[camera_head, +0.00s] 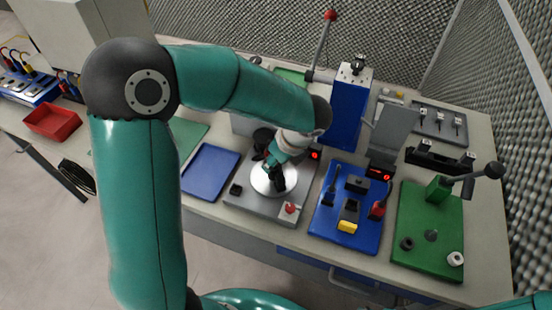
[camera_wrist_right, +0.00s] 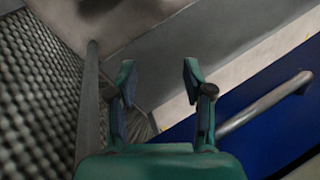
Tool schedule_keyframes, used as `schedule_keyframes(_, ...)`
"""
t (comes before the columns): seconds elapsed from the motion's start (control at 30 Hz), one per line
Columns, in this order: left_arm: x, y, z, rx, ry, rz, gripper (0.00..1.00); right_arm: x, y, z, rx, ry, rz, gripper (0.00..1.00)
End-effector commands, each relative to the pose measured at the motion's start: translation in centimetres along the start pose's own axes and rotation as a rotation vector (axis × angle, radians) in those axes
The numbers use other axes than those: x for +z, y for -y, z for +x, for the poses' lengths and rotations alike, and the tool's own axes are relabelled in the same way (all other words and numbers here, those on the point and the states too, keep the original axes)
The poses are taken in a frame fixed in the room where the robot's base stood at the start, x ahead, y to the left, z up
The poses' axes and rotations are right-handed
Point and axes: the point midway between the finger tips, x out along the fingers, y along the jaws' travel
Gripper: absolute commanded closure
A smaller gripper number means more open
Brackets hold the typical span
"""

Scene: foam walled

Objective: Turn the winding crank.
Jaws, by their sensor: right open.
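My left gripper (camera_head: 275,182) reaches down over a white disc (camera_head: 263,186) on a grey plate, well left of the crank. Its dark fingers are small, and I cannot tell whether they are open or hold anything. My right gripper (camera_wrist_right: 158,78) is open and empty in the wrist view, near a blue front with a grey bar handle (camera_wrist_right: 265,105). The crank is not in the wrist view.
A blue plate (camera_head: 333,232) with switches lies between the grey and green plates. A tall blue press (camera_head: 347,112) with a red-knobbed lever stands behind. A foam wall (camera_head: 527,140) closes the right side. A blue tray (camera_head: 210,172) and red bin (camera_head: 52,121) are left.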

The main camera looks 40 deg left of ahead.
Motion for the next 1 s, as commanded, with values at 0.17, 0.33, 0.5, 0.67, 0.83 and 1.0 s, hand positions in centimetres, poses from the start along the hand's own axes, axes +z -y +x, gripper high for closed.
schedule_keyframes(0.17,0.04,0.05,-0.09,-0.040,0.000,0.081,0.94,0.00,-0.01,0.03,0.000,0.000,0.000,0.49)
schedule_keyframes(0.33,0.04,-0.03,-0.07,-0.071,0.000,0.159,0.94,0.00,0.00,0.00,0.000,0.000,0.000,0.49)
schedule_keyframes(0.5,0.07,-0.10,-0.08,-0.103,0.001,0.238,0.94,0.00,0.02,-0.06,0.000,0.000,0.000,0.49)
schedule_keyframes(0.67,0.08,-0.16,-0.08,-0.134,0.001,0.313,0.94,0.00,0.06,-0.17,0.000,0.000,0.000,0.49)
schedule_keyframes(0.83,0.10,-0.21,-0.07,-0.166,0.000,0.391,0.94,0.00,0.12,-0.34,0.000,0.000,0.000,0.49)
schedule_keyframes(1.0,0.15,-0.29,-0.07,-0.197,0.000,0.468,0.94,0.00,0.20,-0.56,0.000,0.000,0.000,0.49)
